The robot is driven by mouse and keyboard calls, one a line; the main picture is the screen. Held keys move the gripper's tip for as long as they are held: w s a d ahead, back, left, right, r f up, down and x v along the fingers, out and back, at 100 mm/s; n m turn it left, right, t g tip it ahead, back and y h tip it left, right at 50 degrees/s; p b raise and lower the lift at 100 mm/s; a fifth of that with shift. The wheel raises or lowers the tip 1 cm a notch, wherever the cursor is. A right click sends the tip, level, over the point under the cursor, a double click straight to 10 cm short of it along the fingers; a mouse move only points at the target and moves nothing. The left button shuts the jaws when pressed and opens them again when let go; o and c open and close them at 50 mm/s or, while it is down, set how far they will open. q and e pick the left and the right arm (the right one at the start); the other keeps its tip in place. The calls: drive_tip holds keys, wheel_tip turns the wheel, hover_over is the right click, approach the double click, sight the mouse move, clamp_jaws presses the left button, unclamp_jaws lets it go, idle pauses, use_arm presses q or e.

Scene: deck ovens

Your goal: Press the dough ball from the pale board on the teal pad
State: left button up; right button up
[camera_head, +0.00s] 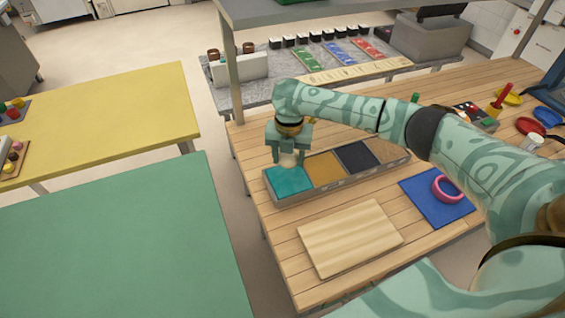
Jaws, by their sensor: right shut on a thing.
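My right gripper (289,153) points down over the teal pad (287,183) at the left end of a row of coloured pads. It is shut on a pale dough ball (288,160), which sits between its fingers at the pad's far side. I cannot tell whether the ball touches the pad. The pale board (350,238) lies bare on the wooden table in front of the pads. My left gripper is not in view.
A pink ring (447,189) lies on a blue mat (433,211). Green (110,245) and yellow (95,120) tables stand left, across a gap.

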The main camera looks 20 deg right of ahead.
sight(289, 181)
drive_tip(key=shift+s+n, duration=0.2)
drive_tip(key=shift+n, duration=0.3)
drive_tip(key=shift+f+b, duration=0.2)
drive_tip(key=shift+b, duration=0.15)
wheel_tip(289, 181, down, 6)
drive_tip(key=b, duration=0.6)
drive_tip(key=shift+r+b, duration=0.15)
drive_tip(key=shift+b, duration=0.15)
drive_tip(key=shift+r, duration=0.1)
drive_tip(key=shift+f, duration=0.45)
drive_tip(key=shift+f+p, duration=0.15)
drive_tip(key=shift+p, duration=0.15)
idle(1.4)
wheel_tip(289, 181, up, 8)
drive_tip(key=p, duration=0.8)
drive_tip(key=shift+p, duration=0.3)
